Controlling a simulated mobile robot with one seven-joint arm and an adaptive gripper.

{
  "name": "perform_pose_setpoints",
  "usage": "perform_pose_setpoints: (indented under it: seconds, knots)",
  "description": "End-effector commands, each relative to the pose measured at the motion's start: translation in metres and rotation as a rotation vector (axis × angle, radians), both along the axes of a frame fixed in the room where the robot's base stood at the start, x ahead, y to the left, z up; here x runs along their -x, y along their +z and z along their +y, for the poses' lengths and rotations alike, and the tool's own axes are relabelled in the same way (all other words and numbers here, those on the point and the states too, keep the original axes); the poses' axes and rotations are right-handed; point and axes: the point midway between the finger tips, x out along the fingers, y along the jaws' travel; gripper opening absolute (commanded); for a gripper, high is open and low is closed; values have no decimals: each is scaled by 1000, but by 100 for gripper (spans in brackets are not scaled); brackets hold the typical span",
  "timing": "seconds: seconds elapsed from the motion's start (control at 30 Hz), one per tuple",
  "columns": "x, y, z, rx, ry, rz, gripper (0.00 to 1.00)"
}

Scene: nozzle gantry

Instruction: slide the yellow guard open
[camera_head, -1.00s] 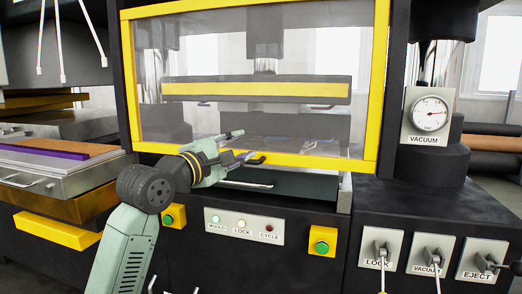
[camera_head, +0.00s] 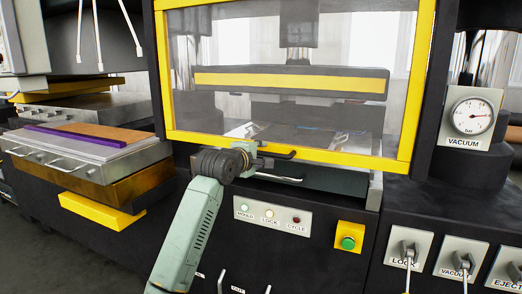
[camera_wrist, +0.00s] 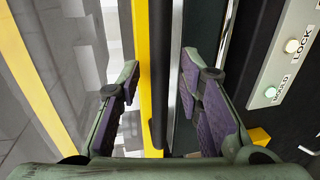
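The yellow guard (camera_head: 330,157) is a yellow frame around a clear panel on the front of the press, and it hangs down over the opening. A black bar handle (camera_head: 277,155) is on its bottom rail. My gripper (camera_head: 252,153) is at the left part of this handle, seen partly from behind. In the wrist view, my gripper (camera_wrist: 160,80) is open, with its purple-padded fingers apart. The yellow rail (camera_wrist: 143,60) and the black handle (camera_wrist: 158,90) run between the fingers. I see no finger clearly touching the handle.
Below the guard is a second bar handle (camera_head: 280,178) on a dark tray. A panel with MOULD, LOCK and CYCLE lamps (camera_head: 272,214) and a green button (camera_head: 348,242) are lower. A drawer stack (camera_head: 90,150) stands left; levers (camera_head: 408,262) are right.

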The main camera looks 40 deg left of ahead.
Motion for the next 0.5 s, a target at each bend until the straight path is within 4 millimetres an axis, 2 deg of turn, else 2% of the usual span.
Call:
perform_pose_setpoints:
  seconds: [0.3, 0.5]
  knots:
    - [-3, -1, 1, 0, 0, 0, 33]
    - [-3, -1, 1, 0, 0, 0, 20]
